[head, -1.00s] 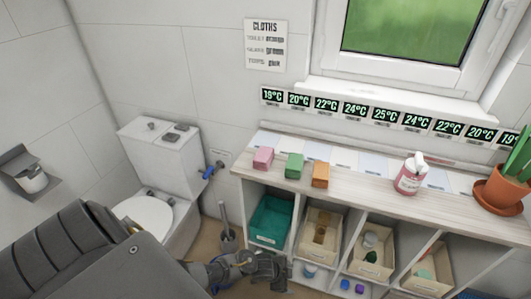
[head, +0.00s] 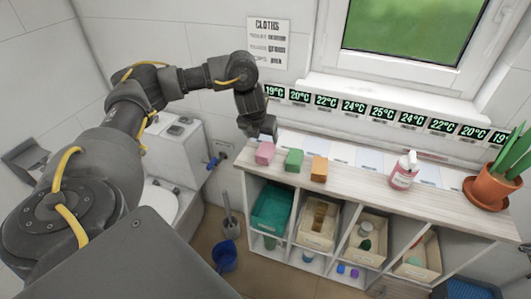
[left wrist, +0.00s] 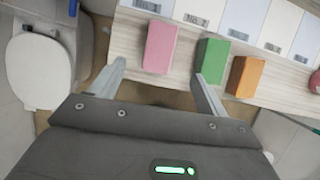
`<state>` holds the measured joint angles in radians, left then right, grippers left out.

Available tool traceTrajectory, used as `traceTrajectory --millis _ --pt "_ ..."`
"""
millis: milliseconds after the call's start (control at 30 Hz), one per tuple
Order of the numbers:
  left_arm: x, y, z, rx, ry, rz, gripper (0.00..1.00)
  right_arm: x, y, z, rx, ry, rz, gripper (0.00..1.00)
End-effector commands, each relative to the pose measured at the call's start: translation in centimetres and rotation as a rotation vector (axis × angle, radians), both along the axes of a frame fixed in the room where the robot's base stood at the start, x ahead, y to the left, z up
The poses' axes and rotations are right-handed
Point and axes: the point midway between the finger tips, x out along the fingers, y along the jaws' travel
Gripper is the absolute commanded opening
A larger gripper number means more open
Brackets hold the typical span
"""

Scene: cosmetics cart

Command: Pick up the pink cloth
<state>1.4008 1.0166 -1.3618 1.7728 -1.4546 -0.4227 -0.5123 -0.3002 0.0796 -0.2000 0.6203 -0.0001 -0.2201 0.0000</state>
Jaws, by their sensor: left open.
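The pink cloth (head: 265,153) is a small folded block at the left end of the wooden shelf top. It also shows in the left wrist view (left wrist: 160,46), ahead of the fingers. My left gripper (head: 262,136) is above and just behind the cloth in the head view, pointing down. In the left wrist view its two fingers (left wrist: 163,82) are spread wide with nothing between them, and the cloth lies beyond the tips. I do not make out my right gripper.
A green cloth (head: 294,160) and an orange cloth (head: 319,169) stand to the right of the pink one. A pink pump bottle (head: 403,175) and a potted plant (head: 490,187) are further right. The wall with temperature labels (head: 354,108) is close behind. A toilet (head: 160,200) is at left.

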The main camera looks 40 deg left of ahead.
Motion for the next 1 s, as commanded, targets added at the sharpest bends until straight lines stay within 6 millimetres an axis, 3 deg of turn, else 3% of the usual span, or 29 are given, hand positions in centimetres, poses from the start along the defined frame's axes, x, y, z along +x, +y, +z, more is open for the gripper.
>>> traceTrajectory --millis 167,433,767,1000 --pt "-0.1 0.6 0.0 0.007 0.009 0.005 0.76 0.0 0.0 -0.2 0.000 0.000 0.000 0.36" --pt "1.3 0.9 -4.0 0.004 0.009 0.005 0.76 0.0 0.0 -2.1 0.000 0.000 -0.001 0.36" --pt "2.0 1.1 -5.1 0.005 0.006 0.004 0.76 0.0 0.0 -2.5 0.000 0.000 0.000 0.36" --pt "3.3 0.9 -8.4 0.002 0.009 0.008 0.76 0.0 0.0 -3.7 0.000 0.000 0.000 0.36"
